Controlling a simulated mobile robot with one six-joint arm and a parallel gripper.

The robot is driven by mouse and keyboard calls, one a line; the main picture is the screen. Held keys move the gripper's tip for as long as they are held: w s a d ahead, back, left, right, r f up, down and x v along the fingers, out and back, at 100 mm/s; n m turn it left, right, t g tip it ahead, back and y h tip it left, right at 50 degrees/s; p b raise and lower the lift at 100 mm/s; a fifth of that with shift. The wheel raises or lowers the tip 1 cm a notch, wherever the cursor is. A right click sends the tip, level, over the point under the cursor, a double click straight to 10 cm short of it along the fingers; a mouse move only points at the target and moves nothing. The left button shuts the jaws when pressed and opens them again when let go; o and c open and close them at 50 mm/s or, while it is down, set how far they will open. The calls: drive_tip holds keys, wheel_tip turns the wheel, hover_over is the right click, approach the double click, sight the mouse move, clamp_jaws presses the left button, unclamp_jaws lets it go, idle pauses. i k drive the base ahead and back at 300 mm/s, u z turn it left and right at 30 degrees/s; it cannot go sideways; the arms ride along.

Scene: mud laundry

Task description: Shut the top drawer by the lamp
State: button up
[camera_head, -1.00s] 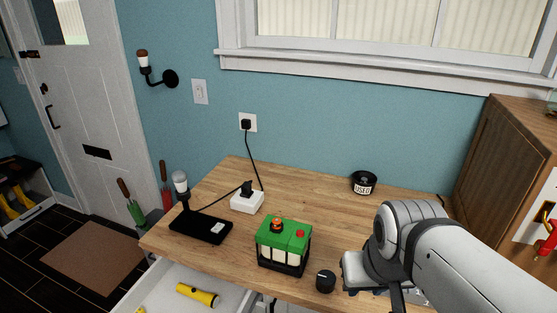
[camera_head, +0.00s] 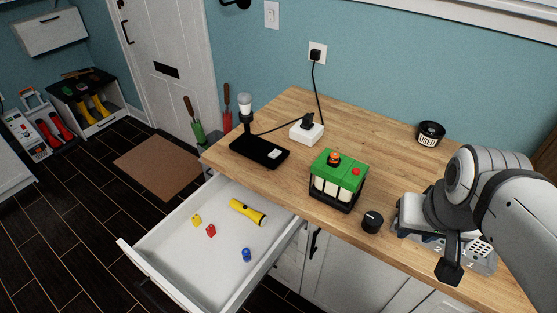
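The top drawer (camera_head: 172,255) is white and pulled out from the counter, at lower left in the head view. Inside it lie a yellow flashlight (camera_head: 248,212) and small yellow, red and blue items. The lamp (camera_head: 245,108) stands on a black base (camera_head: 259,151) on the counter just above the drawer. My gripper (camera_head: 449,271) shows as a dark end below my arm at right, in front of the counter edge. It is apart from the drawer, and its fingers cannot be made out.
The wooden counter (camera_head: 385,165) holds a white power adapter (camera_head: 306,129), a green box (camera_head: 339,179), a black knob (camera_head: 372,221) and a black jar (camera_head: 430,134). A white device (camera_head: 412,213) sits beside my arm. Dark floor (camera_head: 60,235) is open left of the drawer.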

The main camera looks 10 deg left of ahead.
sight(200, 273)
drive_tip(key=u, duration=0.25)
drive_tip(key=k, duration=1.05)
drive_tip(key=u, duration=0.9)
drive_tip(key=i, duration=0.85)
drive_tip(key=u, duration=0.65)
drive_tip(key=k, duration=1.1)
drive_tip(key=u, duration=0.85)
drive_tip(key=i, duration=1.7)
drive_tip(key=z, duration=0.5)
